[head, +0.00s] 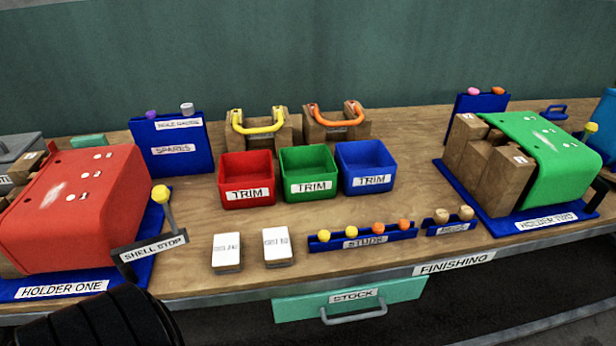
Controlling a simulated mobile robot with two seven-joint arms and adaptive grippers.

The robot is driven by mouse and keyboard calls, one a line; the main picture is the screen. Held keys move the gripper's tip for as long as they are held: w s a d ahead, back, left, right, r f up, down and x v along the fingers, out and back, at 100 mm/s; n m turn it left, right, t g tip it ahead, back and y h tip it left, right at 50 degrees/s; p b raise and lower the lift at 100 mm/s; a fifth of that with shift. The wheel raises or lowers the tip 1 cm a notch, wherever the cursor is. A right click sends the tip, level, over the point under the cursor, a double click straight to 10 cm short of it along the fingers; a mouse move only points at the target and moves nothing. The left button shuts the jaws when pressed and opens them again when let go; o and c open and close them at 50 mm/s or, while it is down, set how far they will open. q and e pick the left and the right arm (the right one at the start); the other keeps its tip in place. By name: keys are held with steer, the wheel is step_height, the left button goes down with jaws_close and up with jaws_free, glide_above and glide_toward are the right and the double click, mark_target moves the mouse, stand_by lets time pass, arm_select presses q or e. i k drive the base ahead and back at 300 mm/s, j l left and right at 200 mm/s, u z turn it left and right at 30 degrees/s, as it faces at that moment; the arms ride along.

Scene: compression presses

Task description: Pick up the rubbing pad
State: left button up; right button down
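No label that reads rubbing pad shows. A small blue piece with a raised handle (553,114) lies at the far right back of the bench and may be the pad; I cannot tell. A ribbed black part of my own arm shows at the bottom left. Neither gripper's fingers are in view.
Red (246,180), green (309,172) and blue (366,166) TRIM bins stand mid-bench. A red shell (80,205) on HOLDER ONE and a green shell (548,160) on HOLDER TWO flank them. A STUDS rack (362,239) is near the front. Bare wood lies right of the bins.

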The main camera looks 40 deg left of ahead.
mark_target(226, 250)
steer(key=u, duration=0.45)
steer(key=j+u, duration=0.15)
steer(key=u, duration=0.7)
steer(key=j+u, duration=0.1)
steer(key=u, duration=0.3)
steer(key=z, duration=1.25)
steer(key=u, duration=1.25)
